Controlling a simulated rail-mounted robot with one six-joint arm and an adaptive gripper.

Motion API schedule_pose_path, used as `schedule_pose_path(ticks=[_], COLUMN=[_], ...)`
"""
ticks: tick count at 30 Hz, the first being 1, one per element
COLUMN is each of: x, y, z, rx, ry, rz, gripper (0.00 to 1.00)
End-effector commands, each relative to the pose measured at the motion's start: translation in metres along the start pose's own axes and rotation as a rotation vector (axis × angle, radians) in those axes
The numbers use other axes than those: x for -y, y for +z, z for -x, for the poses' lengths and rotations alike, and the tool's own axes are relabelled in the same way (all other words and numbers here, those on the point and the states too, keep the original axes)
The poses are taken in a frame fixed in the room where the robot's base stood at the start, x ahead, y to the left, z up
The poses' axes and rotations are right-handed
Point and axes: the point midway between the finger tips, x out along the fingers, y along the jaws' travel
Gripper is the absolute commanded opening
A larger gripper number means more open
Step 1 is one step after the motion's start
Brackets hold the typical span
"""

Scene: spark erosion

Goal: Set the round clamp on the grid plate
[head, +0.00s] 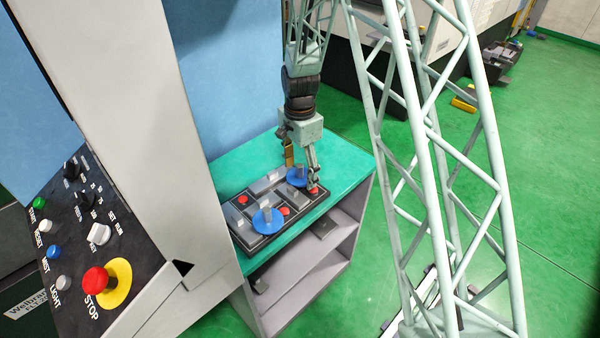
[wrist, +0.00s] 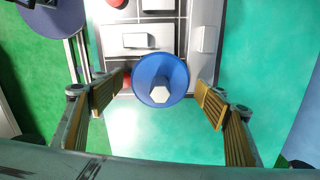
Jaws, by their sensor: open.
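A round clamp (head: 297,177), a blue disc with a pale grey block on top, sits at the far right end of a dark tray divided by pale lines (head: 263,236). My gripper (head: 301,170) is open above it. In the wrist view the clamp's blue disc (wrist: 160,91) lies between my two spread fingers (wrist: 160,108), apart from both, and the tray (wrist: 179,58) extends beyond it. A second blue disc with a grey block (head: 267,221) sits nearer the front of the tray. I cannot tell which surface is the grid plate.
The tray lies on a teal-topped shelf unit (head: 343,156) and also holds several grey blocks and red round pieces (head: 285,211). A machine control panel with a red stop button (head: 96,281) stands at left. The teal top is clear at the right and back.

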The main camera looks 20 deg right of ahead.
Motion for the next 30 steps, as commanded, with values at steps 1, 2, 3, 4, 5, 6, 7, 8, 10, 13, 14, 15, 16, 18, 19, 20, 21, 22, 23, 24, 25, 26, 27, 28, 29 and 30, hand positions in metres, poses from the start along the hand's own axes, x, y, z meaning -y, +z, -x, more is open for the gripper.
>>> schedule_pose_path(ticks=[1, 2, 3, 4, 5, 6, 7, 8, 10, 13, 14, 15, 16, 18, 19, 20, 21, 22, 23, 24, 25, 26, 27, 28, 29, 30], x=[0.001, 0.001, 0.001, 0.001, 0.001, 0.001, 0.001, 0.001, 0.001, 0.001, 0.001, 0.001, 0.001, 0.001, 0.001, 0.001, 0.001, 0.001, 0.001, 0.001, 0.001, 0.001, 0.001, 0.001, 0.001, 0.001], y=[0.0, 0.0, 0.0, 0.0, 0.0, 0.0, 0.0, 0.0, 0.0, 0.0, 0.0, 0.0, 0.0, 0.0, 0.0, 0.0, 0.0, 0.0, 0.0, 0.0, 0.0, 0.0, 0.0, 0.0, 0.0, 0.0], z=[0.005, 0.008, 0.012, 0.016, 0.019, 0.024, 0.027, 0.031, 0.04, 0.052, 0.056, 0.061, 0.066, 0.075, 0.078, 0.082, 0.087, 0.09, 0.094, 0.098, 0.101, 0.103, 0.106, 0.108, 0.11, 0.112], rx=[-0.001, -0.001, -0.001, -0.001, -0.001, -0.001, -0.001, -0.001, -0.001, -0.001, -0.001, -0.001, -0.001, -0.001, -0.001, -0.001, -0.001, -0.001, -0.001, -0.001, -0.001, -0.001, -0.001, -0.001, -0.001, -0.001], ry=[-0.003, -0.003, -0.003, -0.003, -0.003, -0.003, -0.003, -0.003, -0.003, -0.003, -0.003, -0.002, -0.003, -0.003, -0.002, -0.002, -0.002, -0.003, -0.003, -0.003, -0.002, -0.002, -0.002, -0.002, -0.002, -0.002], rz=[0.0, 0.0, 0.0, 0.0, 0.0, 0.0, 0.0, 0.0, 0.0, 0.0, 0.0, 0.0, 0.0, 0.0, 0.0, 0.0, 0.0, 0.0, 0.0, 0.0, 0.0, 0.0, 0.0, 0.0, 0.0, 0.0], gripper=[0.67, 0.67, 0.67, 0.67, 0.67, 0.67, 0.67, 0.67, 0.67, 0.67, 0.67, 0.67, 0.67, 0.67, 0.67, 0.67, 0.67, 0.67, 0.67, 0.67, 0.67, 0.67, 0.67, 0.67, 0.67, 0.67])
